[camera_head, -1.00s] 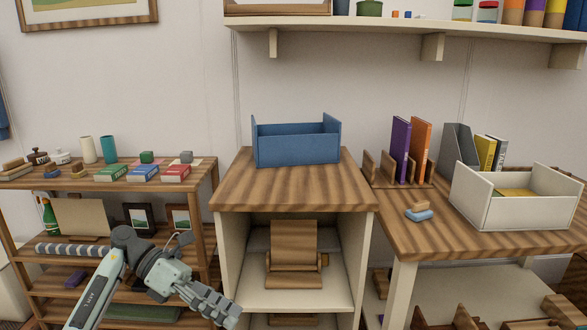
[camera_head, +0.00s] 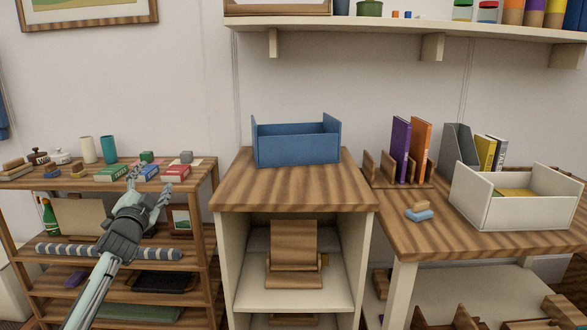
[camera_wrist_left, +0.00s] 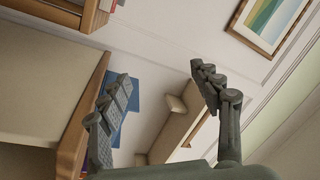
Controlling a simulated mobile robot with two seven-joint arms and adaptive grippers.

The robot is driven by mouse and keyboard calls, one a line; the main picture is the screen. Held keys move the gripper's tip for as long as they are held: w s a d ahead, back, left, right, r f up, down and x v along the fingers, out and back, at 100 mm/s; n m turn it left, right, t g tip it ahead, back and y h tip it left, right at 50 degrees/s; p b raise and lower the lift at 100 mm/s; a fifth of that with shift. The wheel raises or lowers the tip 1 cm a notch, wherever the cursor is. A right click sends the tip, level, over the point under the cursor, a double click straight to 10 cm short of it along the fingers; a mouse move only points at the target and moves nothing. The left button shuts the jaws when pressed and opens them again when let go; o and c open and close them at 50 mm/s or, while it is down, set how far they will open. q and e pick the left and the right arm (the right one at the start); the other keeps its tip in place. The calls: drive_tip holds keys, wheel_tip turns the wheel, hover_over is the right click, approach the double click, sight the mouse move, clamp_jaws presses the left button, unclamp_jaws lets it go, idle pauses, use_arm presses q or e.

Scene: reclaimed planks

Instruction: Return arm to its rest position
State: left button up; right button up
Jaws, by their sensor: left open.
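My left gripper (camera_head: 153,182) is in front of the low shelf unit at the left in the head view, its fingers pointing up toward the shelf's top. The fingers are spread and nothing is between them. In the left wrist view the two fingers (camera_wrist_left: 165,90) stand wide apart, with the wall and a shelf behind them. The gripper and forearm hide part of the shelf's middle level. My right gripper is in neither view.
The low shelf unit (camera_head: 205,178) carries small boxes, jars and cylinders. A blue open box (camera_head: 297,150) stands on the middle cabinet (camera_head: 290,188). A white crate (camera_head: 510,210), upright books (camera_head: 400,148) and a blue-bottomed block (camera_head: 419,214) are on the right table. A framed picture (camera_wrist_left: 268,22) hangs on the wall.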

use_arm(q)
drive_tip(key=s+a+f+n+g+y, duration=0.1)
drive_tip(key=a+f+n+g, duration=0.1)
drive_tip(key=f+n+g, duration=0.35)
drive_tip(key=s+a+f+n+g+y, duration=0.1)
drive_tip(key=s+a+f+n+g, duration=0.1)
drive_tip(key=f, duration=0.7)
drive_tip(key=s+d+f+g, duration=0.1)
drive_tip(key=s+f, duration=0.4)
drive_tip(key=f, duration=0.3)
drive_tip(key=s+d+f+g+h, duration=0.1)
drive_tip(key=s+d+f+g, duration=0.1)
drive_tip(key=s+f, duration=0.35)
drive_tip(key=s+d+f+g, duration=0.1)
drive_tip(key=s+f, duration=0.2)
drive_tip(key=f, duration=0.6)
drive_tip(key=s+d+f+g, duration=0.2)
drive_tip(key=s+f, duration=0.5)
drive_tip(key=s, duration=0.6)
drive_tip(key=s+d+f+g+h, duration=0.1)
drive_tip(key=s+d+f+g, duration=0.1)
drive_tip(key=s+f, duration=0.6)
drive_tip(key=s+d+f+g, duration=0.2)
drive_tip(key=s+f, duration=0.6)
drive_tip(key=s, duration=0.9)
drive_tip(key=shift+s+d+f+h, duration=0.2)
drive_tip(key=shift+s+d+h, duration=0.2)
drive_tip(key=shift+d, duration=0.55)
drive_tip(key=shift+w, duration=0.1)
